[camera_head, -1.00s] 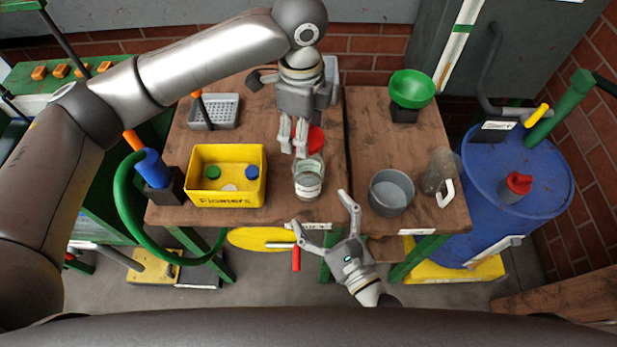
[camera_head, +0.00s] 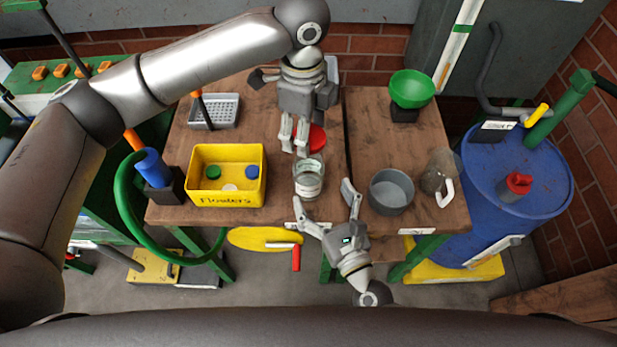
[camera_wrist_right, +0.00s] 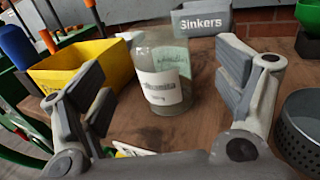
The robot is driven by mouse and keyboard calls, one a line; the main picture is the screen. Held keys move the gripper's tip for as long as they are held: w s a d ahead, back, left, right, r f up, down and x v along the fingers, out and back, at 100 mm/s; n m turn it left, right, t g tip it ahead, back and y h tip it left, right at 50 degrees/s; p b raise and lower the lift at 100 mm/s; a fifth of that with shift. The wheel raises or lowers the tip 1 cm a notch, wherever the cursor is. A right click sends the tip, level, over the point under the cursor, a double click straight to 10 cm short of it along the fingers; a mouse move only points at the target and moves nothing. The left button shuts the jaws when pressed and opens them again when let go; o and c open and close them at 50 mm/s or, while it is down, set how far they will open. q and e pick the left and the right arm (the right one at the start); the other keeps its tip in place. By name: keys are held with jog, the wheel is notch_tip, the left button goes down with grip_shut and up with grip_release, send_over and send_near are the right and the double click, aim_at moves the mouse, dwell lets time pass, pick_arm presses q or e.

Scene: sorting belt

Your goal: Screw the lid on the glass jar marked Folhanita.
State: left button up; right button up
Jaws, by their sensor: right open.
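The glass jar (camera_head: 309,182) stands upright near the front edge of the wooden table, with no lid on it. In the right wrist view the jar (camera_wrist_right: 160,75) shows a white label, partly readable as "...hanita". A red round lid (camera_head: 317,139) shows behind the jar, partly hidden by my left gripper (camera_head: 294,150).
A yellow bin (camera_head: 228,199) with green, blue and white round pieces stands left of the jar. A grey pot (camera_head: 390,192) and a clear jug (camera_head: 436,172) stand right. A green funnel (camera_head: 412,88) and a grey basket (camera_head: 214,111) are farther back.

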send_over(308, 169)
jog(key=s, duration=0.3)
jog(key=shift+s, duration=0.2)
jog(key=c, duration=1.5)
pick_arm(q)
jog(key=shift+f, duration=2.55)
